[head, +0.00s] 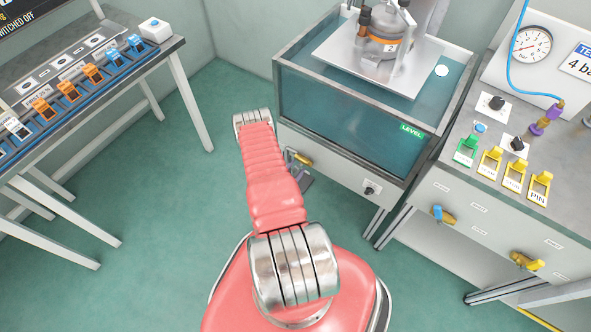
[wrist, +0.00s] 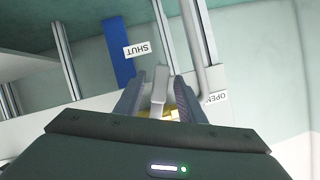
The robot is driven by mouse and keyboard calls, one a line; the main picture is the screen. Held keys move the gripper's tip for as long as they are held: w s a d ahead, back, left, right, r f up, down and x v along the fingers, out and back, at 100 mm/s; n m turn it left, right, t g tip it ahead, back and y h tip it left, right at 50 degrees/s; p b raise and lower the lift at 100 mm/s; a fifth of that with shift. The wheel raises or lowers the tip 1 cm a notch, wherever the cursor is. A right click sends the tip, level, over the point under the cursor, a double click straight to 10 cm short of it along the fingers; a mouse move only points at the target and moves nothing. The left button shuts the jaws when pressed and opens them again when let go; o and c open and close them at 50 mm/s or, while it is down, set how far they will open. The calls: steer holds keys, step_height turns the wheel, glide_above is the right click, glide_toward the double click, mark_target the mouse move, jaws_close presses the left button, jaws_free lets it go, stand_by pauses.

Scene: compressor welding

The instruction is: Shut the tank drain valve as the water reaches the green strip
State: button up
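The glass-walled tank (head: 330,99) in the head view holds teal water. The green LEVEL strip (head: 411,131) is near the top of its front glass, at the right corner. I cannot tell exactly where the water line lies against it. The yellow drain valve handle (head: 303,158) is below the tank front, partly hidden by my arm. In the wrist view, a grey lever piece (wrist: 161,80) with yellow (wrist: 150,113) behind stands between my gripper's fingers (wrist: 160,97). The fingers look apart, with narrow gaps beside it. A blue SHUT label (wrist: 124,48) is upper left; an OPEN label (wrist: 216,98) is right.
A compressor unit (head: 383,40) sits on a plate in the tank. At right, a bench (head: 450,190) carries a pressure gauge (head: 531,44), coloured clips and more valves. At left is a table (head: 178,42) with blue and orange clips. Green floor between them is clear.

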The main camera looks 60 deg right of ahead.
jaws_close()
stand_by(0.4)
